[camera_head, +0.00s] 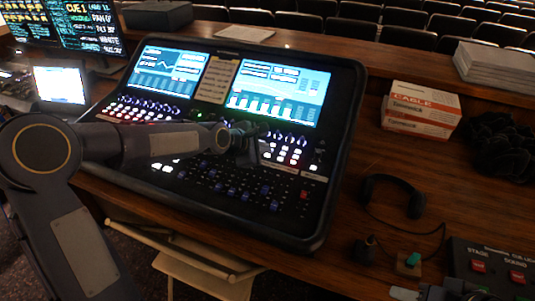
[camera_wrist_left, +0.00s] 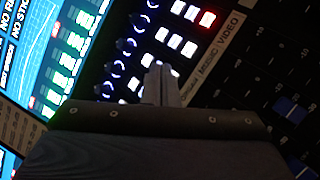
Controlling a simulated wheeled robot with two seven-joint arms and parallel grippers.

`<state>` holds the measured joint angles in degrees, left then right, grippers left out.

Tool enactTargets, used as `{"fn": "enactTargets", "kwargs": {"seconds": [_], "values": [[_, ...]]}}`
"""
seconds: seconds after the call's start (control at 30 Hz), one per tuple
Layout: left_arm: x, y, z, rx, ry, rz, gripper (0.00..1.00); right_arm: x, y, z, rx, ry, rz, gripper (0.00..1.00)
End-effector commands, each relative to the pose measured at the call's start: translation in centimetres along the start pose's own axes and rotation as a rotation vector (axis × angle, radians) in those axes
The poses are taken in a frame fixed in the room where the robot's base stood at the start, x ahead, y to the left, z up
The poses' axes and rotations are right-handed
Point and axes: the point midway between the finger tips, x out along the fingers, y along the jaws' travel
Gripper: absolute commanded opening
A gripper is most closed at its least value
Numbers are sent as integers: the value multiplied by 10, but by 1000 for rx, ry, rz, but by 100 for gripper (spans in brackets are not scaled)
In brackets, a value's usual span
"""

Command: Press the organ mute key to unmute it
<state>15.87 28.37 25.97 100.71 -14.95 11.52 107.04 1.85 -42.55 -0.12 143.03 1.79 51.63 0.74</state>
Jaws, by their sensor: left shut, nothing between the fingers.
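The mixing desk (camera_head: 340,130) has two lit screens, rows of lit keys and knobs, and faders below. My left gripper (camera_head: 244,146) is over the key area right of the desk's middle, its fingers shut and empty. In the left wrist view the closed fingertips (camera_wrist_left: 162,72) are over the white lit keys beside a label strip (camera_wrist_left: 212,57). A red lit key (camera_wrist_left: 208,19) is at the end of one row by the word VIDEO. I cannot read an organ label, and the fingers hide some keys. I cannot tell whether the fingertips touch a key.
A headset (camera_head: 415,205) with its cable lies right of the desk. A red-switch panel (camera_head: 490,268) is at the lower right. A chair (camera_head: 205,275) stands below the front edge.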

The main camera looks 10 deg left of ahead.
Motion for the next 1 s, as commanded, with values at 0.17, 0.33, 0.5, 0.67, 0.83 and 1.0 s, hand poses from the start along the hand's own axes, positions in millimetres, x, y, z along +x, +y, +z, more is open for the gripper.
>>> {"fn": "enactTargets", "kwargs": {"seconds": [0.17, 0.33, 0.5, 0.67, 0.83, 1.0], "values": [[-2, 1, 1, 0, 0, 0, 0, -1, 0, 0, 0, 0, 0, 44], [-2, 1, 1, 0, 0, 0, 0, -1, -1, -1, 0, 0, 0, 44], [-8, 7, 6, 1, 0, 1, 0, -7, -3, -4, 0, 0, 0, 44], [-20, 15, 15, 1, 0, 2, 0, -16, -8, -8, 0, 0, 0, 44], [-32, 24, 23, 2, 0, 1, 0, -26, -12, -13, 0, 0, 0, 44], [-37, 27, 27, 0, 0, 0, 0, -29, -13, -15, 0, 0, 0, 44]]}}
